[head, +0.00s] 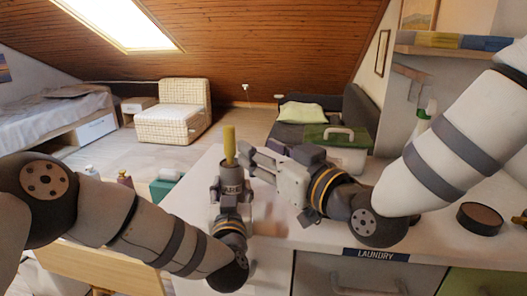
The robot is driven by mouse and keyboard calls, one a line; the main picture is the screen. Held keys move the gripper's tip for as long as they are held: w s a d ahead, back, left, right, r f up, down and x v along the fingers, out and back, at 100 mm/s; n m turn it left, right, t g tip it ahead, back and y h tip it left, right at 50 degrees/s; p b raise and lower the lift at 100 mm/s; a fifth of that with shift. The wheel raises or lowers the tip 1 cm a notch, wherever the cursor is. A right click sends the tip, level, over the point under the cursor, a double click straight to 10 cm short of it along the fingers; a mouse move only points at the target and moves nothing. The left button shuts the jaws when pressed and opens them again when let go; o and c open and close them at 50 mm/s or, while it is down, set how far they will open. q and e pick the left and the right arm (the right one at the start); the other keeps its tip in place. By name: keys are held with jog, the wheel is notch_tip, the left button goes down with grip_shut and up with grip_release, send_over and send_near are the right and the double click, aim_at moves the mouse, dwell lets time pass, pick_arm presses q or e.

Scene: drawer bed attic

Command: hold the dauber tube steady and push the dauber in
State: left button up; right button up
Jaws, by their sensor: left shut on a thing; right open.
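The dauber tube (231,176) is a dark grey cylinder standing roughly upright above the white worktop. The yellow dauber (229,143) sticks up from its top; how deep it sits is hidden. My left gripper (231,192) is below and around the tube, shut on it. My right gripper (250,162) is to the right of the tube, fingers pointing left and open. Its fingertips are close to the tube; I cannot tell whether they touch it.
The white worktop (300,233) is mostly clear at the front. A dark round tin (480,217) lies at the right. A green-lidded clear box (343,153) and a spray bottle (424,117) stand behind my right arm. A teal box (162,188) is at the left.

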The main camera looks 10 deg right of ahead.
pick_arm(q)
jog(key=o, duration=1.3)
